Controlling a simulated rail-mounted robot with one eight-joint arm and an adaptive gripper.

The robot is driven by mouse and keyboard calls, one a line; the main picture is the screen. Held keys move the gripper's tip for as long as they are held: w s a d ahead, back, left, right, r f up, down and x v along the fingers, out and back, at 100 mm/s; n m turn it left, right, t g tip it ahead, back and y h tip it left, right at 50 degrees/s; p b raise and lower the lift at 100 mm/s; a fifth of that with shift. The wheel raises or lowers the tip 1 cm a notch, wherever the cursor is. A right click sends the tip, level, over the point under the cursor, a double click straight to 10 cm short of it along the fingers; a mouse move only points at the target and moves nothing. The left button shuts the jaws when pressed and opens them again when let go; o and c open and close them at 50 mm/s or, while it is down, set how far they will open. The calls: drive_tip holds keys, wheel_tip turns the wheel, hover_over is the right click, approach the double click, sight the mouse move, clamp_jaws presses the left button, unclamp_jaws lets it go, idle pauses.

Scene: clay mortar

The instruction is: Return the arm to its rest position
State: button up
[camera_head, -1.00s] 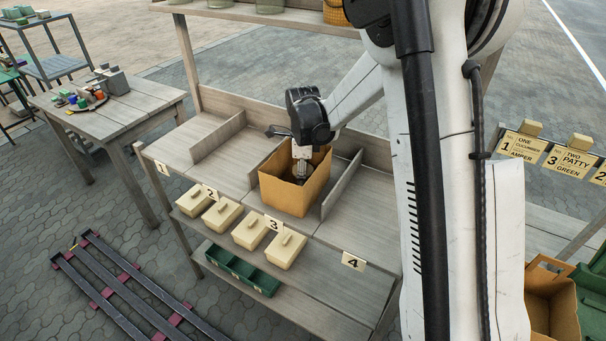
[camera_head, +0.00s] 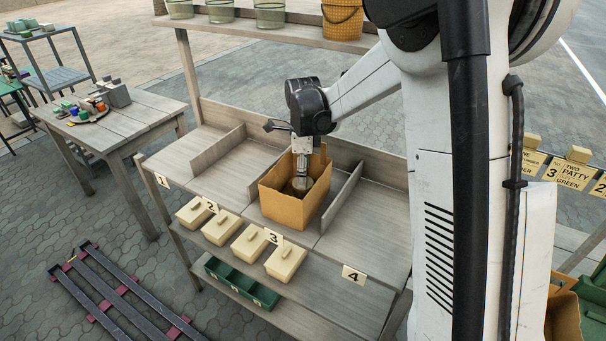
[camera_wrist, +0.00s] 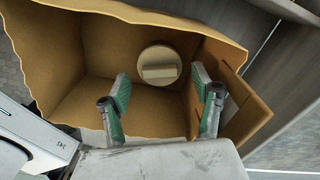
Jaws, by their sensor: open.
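My gripper (camera_head: 301,184) points down at the mouth of an open brown paper bag (camera_head: 283,208) in the bay above label 3. Its fingertips are partly hidden by the bag's walls in the head view. In the wrist view my gripper (camera_wrist: 161,88) is open, its two green-padded fingers apart with nothing between them. Beyond them, a round beige piece with a raised bar (camera_wrist: 159,64) lies on the bag's floor, apart from the fingers. The bag's walls (camera_wrist: 60,60) surround the fingers on several sides.
Low dividers (camera_head: 342,197) flank the bag on the shelf. Lidded beige boxes (camera_head: 249,245) and a green tray (camera_head: 241,283) sit below. An upper shelf (camera_head: 270,35) holds jars and a yellow basket (camera_head: 342,18). Bay 4 is clear.

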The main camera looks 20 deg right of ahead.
drive_tip(key=s+r+n+t+b, duration=0.1)
drive_tip(key=s+r+n+t, duration=0.1)
drive_tip(key=s+r+n, duration=0.4)
drive_tip(key=s+a+r+n+t+b, duration=0.1)
drive_tip(key=s+r+n, duration=0.1)
drive_tip(key=s+n, duration=0.5)
drive_tip(key=s+r+n+t+b, duration=0.1)
drive_tip(key=s+r+n+t, duration=0.2)
drive_tip(key=s, duration=0.6)
drive_tip(key=s+n, duration=0.5)
drive_tip(key=s, duration=0.2)
wheel_tip(320, 180, down, 13)
drive_tip(key=n+t+b, duration=0.1)
drive_tip(key=b, duration=1.1)
drive_tip(key=shift+s, duration=0.35)
drive_tip(key=shift+a+r, duration=0.1)
